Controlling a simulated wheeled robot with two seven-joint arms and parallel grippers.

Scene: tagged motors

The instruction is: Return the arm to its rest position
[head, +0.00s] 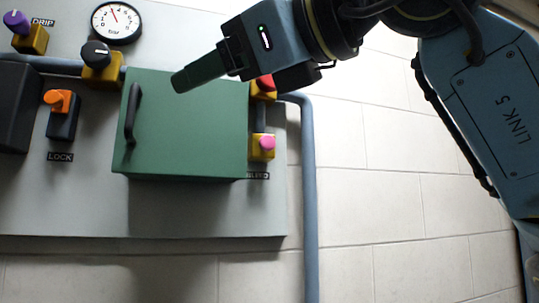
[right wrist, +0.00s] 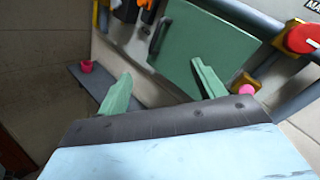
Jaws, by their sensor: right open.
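My right gripper (head: 180,82) is at the upper middle of the head view, in front of the top of a green box-like door (head: 190,130). In the right wrist view its two green fingers stand wide apart with nothing between them (right wrist: 162,70). The gripper looks open and empty. My right arm comes in from the upper right. The green door also shows in the right wrist view (right wrist: 205,48), beyond the fingers. I cannot see my left gripper in either view.
A grey panel (head: 60,200) carries a dial gauge (head: 117,22), an orange lever (head: 60,101), a dark knob (head: 96,54) and a pink button (head: 267,143). A black handle (head: 132,112) sticks out from the door. A blue pipe (head: 309,200) runs down the pale wall at right.

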